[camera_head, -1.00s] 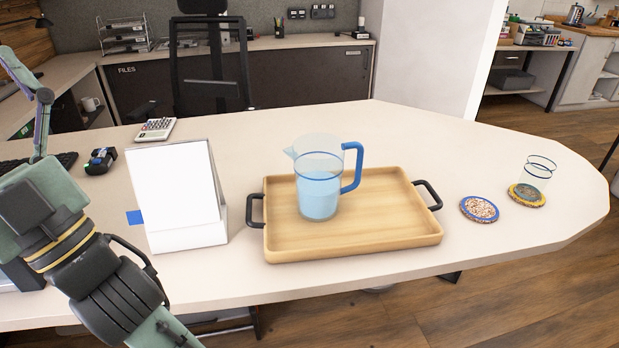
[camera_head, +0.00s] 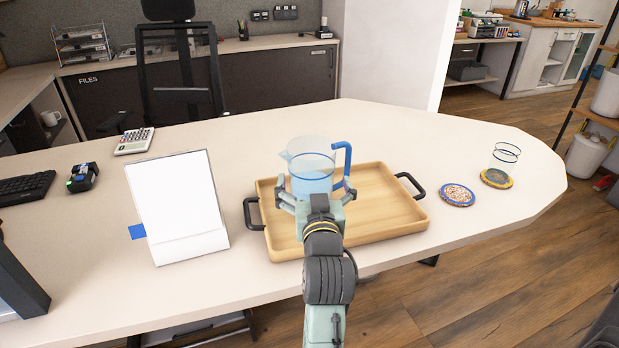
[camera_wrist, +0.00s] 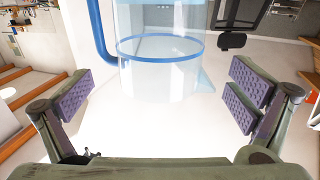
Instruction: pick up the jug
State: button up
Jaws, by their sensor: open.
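The clear jug (camera_head: 310,165) with light blue water, a blue rim line and a blue handle (camera_head: 346,165) stands upright on the wooden tray (camera_head: 385,205). The handle points right in the head view. My gripper (camera_head: 316,192) is open at the jug's near side, its fingers spread to the left and right of the jug's lower part. In the wrist view, the jug (camera_wrist: 160,75) shows ahead between the padded fingers of my gripper (camera_wrist: 162,97), with gaps on both sides. Its handle is at the left there. My gripper hides the jug's base in the head view.
The tray has black handles (camera_head: 409,185). A white upright stand (camera_head: 178,205) is left of it. A calculator (camera_head: 135,140) lies farther back. The table behind the tray is clear.

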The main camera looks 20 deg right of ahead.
aim_at(309, 150)
jog(key=p+x, duration=0.2)
jog(key=x, duration=0.6)
jog(key=shift+w+d+f, duration=0.15)
jog(key=shift+w, duration=0.15)
jog(key=shift+c, duration=0.5)
jog(key=c, duration=1.6)
